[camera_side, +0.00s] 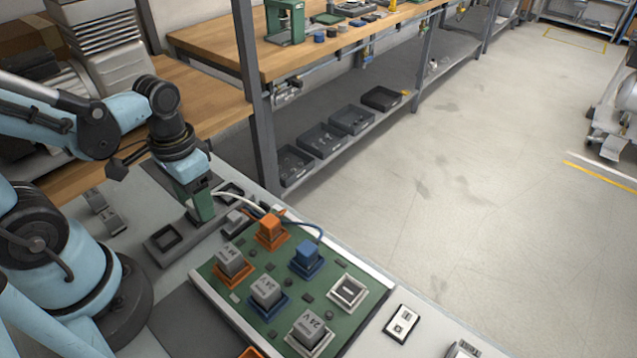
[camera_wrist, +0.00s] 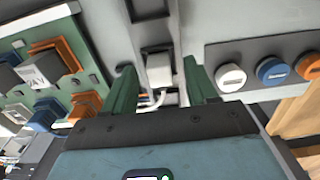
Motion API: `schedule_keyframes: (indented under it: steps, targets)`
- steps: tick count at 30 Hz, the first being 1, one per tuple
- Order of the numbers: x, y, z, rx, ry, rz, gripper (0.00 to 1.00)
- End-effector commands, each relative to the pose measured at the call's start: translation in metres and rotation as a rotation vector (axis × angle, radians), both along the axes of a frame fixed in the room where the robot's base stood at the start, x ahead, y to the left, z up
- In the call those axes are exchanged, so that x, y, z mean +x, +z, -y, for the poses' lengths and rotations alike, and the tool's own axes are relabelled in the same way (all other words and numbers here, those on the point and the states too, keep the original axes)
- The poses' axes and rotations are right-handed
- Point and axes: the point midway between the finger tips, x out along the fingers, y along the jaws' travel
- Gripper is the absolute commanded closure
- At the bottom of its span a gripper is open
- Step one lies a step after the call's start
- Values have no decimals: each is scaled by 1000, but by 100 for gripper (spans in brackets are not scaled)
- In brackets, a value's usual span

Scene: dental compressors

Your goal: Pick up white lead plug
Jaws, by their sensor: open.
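The white lead plug (camera_wrist: 159,70) sits in a dark-rimmed holder in the wrist view, between the two green fingers of my gripper (camera_wrist: 160,90). The fingers are open, with a gap on each side of the plug. A white cable runs from the plug's near side. In the side view my gripper (camera_side: 201,210) points down over the strip beside the board, and the plug is hidden behind it. The white cable (camera_side: 238,196) arcs from there toward the board's far edge.
The green board (camera_side: 215,283) carries several grey blocks, an orange plug (camera_side: 270,229), a blue plug (camera_side: 307,254) and a white-framed socket (camera_side: 347,291). Empty dark holders (camera_side: 165,237) flank my gripper. White, blue and orange round caps (camera_wrist: 270,70) line a panel at right.

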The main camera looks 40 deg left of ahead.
Motion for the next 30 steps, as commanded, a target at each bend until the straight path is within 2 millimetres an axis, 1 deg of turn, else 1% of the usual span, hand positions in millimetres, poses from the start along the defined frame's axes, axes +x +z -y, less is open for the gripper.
schedule_keyframes:
  steps: [3,10,11,21,22,30]
  targets:
    - [0,-3,0,1,0,0,43]
    - [0,-4,0,1,0,0,43]
    - [0,-4,0,1,0,0,44]
    - [0,-3,0,1,0,0,96]
    - [0,-3,0,1,0,0,100]
    - [0,-3,0,0,0,0,100]
